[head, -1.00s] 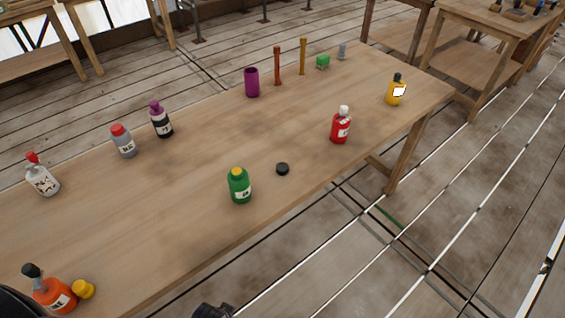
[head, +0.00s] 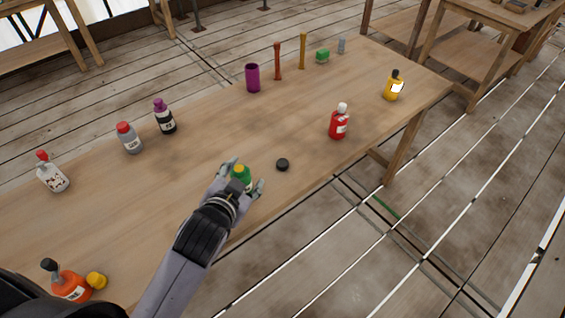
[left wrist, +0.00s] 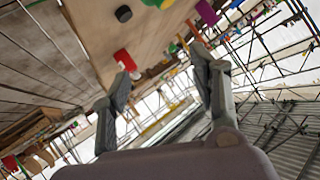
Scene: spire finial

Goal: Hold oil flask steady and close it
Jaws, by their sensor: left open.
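A loose black cap (head: 282,165) lies right of the flask. My right gripper is not in view.
A red bottle (head: 339,122) and a yellow bottle (head: 394,86) stand to the right. An orange bottle (head: 70,285) has a yellow cap (head: 97,280) beside it. Grey (head: 129,138) and black-purple (head: 164,116) bottles stand behind left. The table's middle is clear.

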